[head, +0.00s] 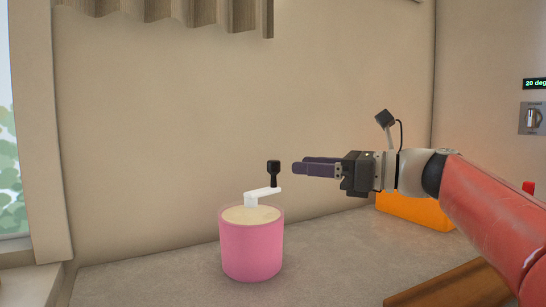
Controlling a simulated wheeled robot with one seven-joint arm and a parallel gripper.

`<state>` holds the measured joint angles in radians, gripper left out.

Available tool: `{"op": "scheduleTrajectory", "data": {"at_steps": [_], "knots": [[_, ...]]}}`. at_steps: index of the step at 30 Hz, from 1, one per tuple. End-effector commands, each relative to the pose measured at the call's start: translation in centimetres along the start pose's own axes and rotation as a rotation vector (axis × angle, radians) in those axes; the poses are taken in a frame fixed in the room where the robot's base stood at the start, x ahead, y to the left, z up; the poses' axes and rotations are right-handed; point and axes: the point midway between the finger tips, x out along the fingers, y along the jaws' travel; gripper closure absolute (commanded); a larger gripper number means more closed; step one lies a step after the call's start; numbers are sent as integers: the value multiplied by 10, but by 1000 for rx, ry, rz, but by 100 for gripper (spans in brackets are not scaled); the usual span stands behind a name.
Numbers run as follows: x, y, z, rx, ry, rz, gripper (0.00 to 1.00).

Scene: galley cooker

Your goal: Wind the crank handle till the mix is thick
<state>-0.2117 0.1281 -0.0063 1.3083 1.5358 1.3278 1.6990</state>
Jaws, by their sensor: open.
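A pink tub (251,252) stands on the grey counter, left of the picture's middle. A pale mix (240,216) shows at its top; its thickness cannot be told. A white crank arm (263,194) rises from the middle of the tub and reaches to the right. A black crank handle (273,173) stands upright at its outer end. My gripper (296,168) is open and comes in level from the right. Its dark fingertips are just right of the handle in the picture, with a small gap showing. Nothing shows between the fingers.
An orange box (415,210) stands on the counter behind my arm. A brown wooden board (450,285) lies at the front right. A wall panel with a "20 deg" display (534,84) is at the far right. The counter (150,275) left of the tub is clear.

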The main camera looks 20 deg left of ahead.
Motion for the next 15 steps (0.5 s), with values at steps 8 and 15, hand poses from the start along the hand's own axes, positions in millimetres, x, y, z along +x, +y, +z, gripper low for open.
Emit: {"op": "scheduleTrajectory", "data": {"at_steps": [8,15], "knots": [[36,1,1,15,-3,8,57],[69,1,0,12,-2,4,57]]}}
